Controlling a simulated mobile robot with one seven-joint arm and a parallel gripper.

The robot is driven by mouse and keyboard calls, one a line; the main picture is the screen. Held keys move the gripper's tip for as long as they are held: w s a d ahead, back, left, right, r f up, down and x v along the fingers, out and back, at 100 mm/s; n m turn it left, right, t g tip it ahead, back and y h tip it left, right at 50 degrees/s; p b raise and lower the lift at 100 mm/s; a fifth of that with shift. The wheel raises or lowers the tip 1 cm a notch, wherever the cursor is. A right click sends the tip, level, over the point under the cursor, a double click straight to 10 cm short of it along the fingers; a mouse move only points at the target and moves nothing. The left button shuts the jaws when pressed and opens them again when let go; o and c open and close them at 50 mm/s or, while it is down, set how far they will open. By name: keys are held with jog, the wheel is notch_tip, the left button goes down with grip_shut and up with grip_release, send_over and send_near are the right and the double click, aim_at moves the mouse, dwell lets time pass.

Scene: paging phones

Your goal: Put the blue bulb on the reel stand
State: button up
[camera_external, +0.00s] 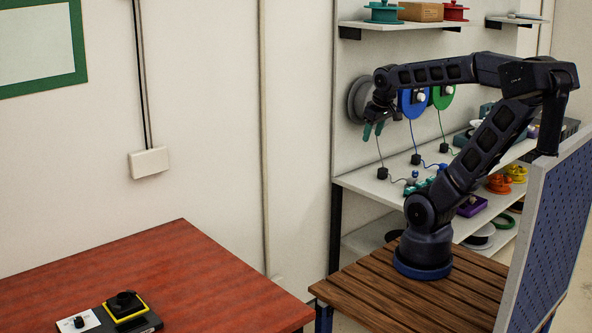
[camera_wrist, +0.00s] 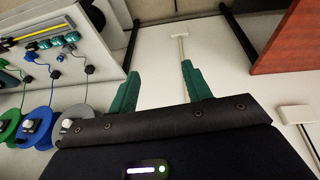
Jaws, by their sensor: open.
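My gripper (camera_external: 373,130) hangs in front of the wall panel near the grey reel. Its green fingers are apart and empty in the wrist view (camera_wrist: 160,82). A blue reel (camera_external: 408,109) hangs on the panel beside a green reel (camera_external: 442,97) and a grey reel (camera_external: 356,99). I cannot tell which thing is the reel stand.
A red table (camera_external: 190,270) at lower left bears a black-and-yellow device (camera_external: 124,306). A blue pegboard (camera_external: 555,235) stands right of my base. Most of the red table is clear.

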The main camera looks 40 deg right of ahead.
jog(key=shift+t+y, duration=0.4)
jog(key=shift+y, duration=0.1)
jog(key=shift+s+a+f, duration=0.2)
jog(key=shift+s+a, duration=1.1)
jog(key=shift+s, duration=0.25)
